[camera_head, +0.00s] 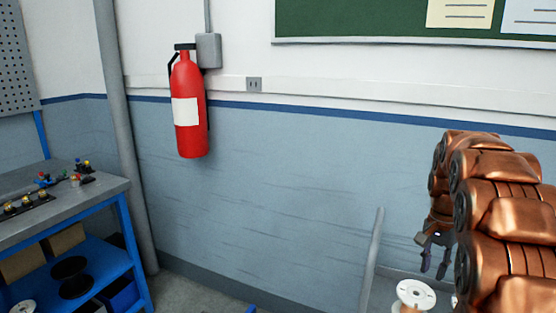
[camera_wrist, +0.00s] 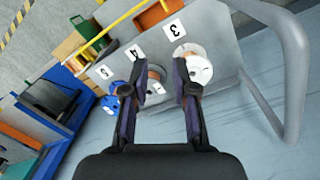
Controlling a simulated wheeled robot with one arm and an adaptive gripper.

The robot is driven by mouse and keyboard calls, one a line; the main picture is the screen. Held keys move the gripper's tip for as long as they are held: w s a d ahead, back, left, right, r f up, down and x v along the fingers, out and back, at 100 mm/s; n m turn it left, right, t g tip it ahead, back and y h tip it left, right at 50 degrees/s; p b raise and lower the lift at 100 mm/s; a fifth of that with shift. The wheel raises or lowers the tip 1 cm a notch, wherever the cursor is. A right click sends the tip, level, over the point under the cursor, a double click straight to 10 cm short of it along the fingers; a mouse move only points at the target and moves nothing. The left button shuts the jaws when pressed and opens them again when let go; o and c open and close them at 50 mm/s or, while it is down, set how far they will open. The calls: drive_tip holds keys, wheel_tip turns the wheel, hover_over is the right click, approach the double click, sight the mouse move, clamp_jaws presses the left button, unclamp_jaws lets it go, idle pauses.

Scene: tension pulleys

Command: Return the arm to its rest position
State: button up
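My copper-coloured arm (camera_head: 500,215) is raised at the right of the head view, folded with its end hanging down. My gripper (camera_head: 436,258) points downward beside it, and in the wrist view my gripper (camera_wrist: 155,82) has its two dark fingers apart with nothing held between them. Below it is a grey surface with number cards. A white spool (camera_wrist: 196,66) is near card 3 (camera_wrist: 174,28), partly behind the right finger. A blue spool (camera_wrist: 109,104) is left of the left finger. The white spool also shows in the head view (camera_head: 416,293).
A grey rail (camera_wrist: 293,85) curves along the right of the surface; it also shows in the head view (camera_head: 373,256). A blue-framed workbench (camera_head: 90,205) with small parts stands at left. A red fire extinguisher (camera_head: 188,107) hangs on the wall. Floor shows between bench and wall.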

drive_tip(key=s+a+r+n+p, duration=0.1)
drive_tip(key=s+a+r+n, duration=0.2)
drive_tip(key=s+a, duration=0.45)
drive_tip(key=s+a+f+n+p, duration=0.1)
drive_tip(key=s+a+n, duration=0.3)
drive_tip(key=s+a, duration=0.4)
drive_tip(key=s+a+n+g+p, duration=0.1)
drive_tip(key=s+a+n, duration=0.3)
drive_tip(key=s+a, duration=0.4)
drive_tip(key=s+p, duration=0.1)
drive_tip(key=s, duration=0.6)
drive_tip(key=shift+s+f+p, duration=0.2)
drive_tip(key=shift+f+p, duration=0.1)
drive_tip(key=shift+f, duration=0.1)
drive_tip(key=shift+o, duration=0.7)
drive_tip(key=shift+s+a+f+n, duration=0.1)
drive_tip(key=shift+s+n, duration=0.15)
drive_tip(key=shift+n, duration=0.05)
drive_tip(key=o, duration=0.3)
drive_tip(key=shift+c, duration=0.6)
drive_tip(key=shift+a, duration=0.15)
drive_tip(key=shift+c, duration=0.2)
